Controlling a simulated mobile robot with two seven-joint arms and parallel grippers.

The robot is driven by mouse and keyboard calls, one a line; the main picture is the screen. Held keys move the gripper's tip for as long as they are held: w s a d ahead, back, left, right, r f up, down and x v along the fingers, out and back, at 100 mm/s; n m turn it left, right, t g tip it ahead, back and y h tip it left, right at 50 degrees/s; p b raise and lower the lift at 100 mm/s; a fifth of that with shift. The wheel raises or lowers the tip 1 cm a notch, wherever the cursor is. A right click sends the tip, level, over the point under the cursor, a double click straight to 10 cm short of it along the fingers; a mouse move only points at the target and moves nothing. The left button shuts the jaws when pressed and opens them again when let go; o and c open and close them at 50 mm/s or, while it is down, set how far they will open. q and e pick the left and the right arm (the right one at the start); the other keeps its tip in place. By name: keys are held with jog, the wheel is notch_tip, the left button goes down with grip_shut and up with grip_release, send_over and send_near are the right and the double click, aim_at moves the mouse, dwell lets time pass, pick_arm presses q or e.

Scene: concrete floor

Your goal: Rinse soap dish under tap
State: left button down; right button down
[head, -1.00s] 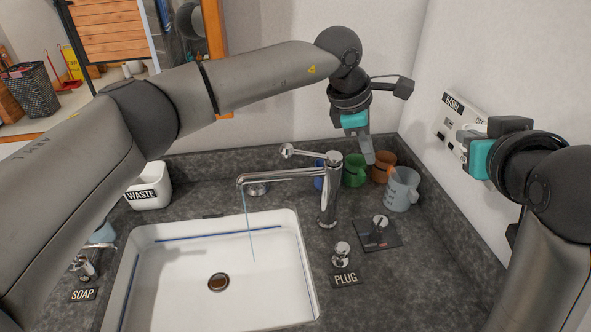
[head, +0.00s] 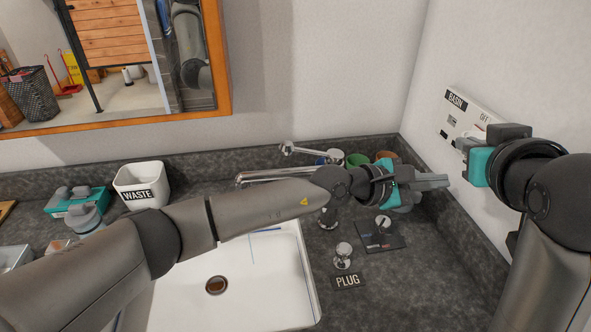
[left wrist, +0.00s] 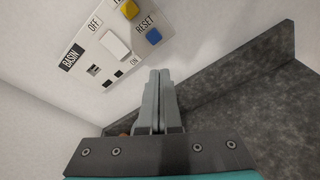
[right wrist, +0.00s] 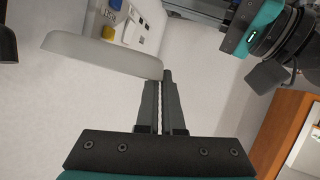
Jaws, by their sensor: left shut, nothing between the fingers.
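The tap spout (head: 265,178) shows over the white sink (head: 308,285); my left arm hides much of the tap. A thin bluish line of water shows below that arm. My left gripper (head: 447,182) is shut and empty, pointing right over the counter's right side. Its fingers (left wrist: 159,75) point towards the basin panel (left wrist: 104,55). My right gripper (head: 464,140) is in front of the right wall. In the right wrist view its fingers (right wrist: 166,78) are nearly closed at the end of a pale, rounded slab, apparently the soap dish (right wrist: 100,54), seen edge-on.
The panel (head: 468,115) carries a white rocker (left wrist: 115,45), yellow button (left wrist: 130,10) and blue reset button (left wrist: 153,36). Green (head: 358,159) and brown (head: 386,156) mugs stand behind my left gripper. The plug knob (head: 343,250) and waste bin (head: 140,178) stand on the counter.

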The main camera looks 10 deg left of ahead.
jog(key=shift+f, duration=0.25)
jog(key=shift+f+b, duration=0.25)
jog(key=shift+b, duration=0.15)
pick_arm(q)
jog(key=s+a+f+n+t+y+b, duration=0.1)
jog(key=s+a+f+n+t+y, duration=0.15)
jog(key=a+n+t+y, duration=0.4)
jog(key=s+a+f+n+t+y+b, duration=0.1)
jog(key=s+a+n+t+y, duration=0.25)
jog(key=a+n+y, duration=0.45)
jog(key=s+a+f+n+t+y+b, duration=0.15)
jog(key=a+n+t+y, duration=0.3)
jog(key=a, duration=0.45)
jog(key=a+p+x, duration=0.1)
jog(key=x, duration=0.8)
jog(key=shift+m+y, duration=0.3)
jog(key=shift+y, duration=0.1)
pick_arm(e)
jog(key=shift+f, duration=0.95)
pick_arm(q)
jog(key=shift+s+t+p, duration=0.15)
jog(key=shift+t+p, duration=0.1)
jog(key=shift+p, duration=0.05)
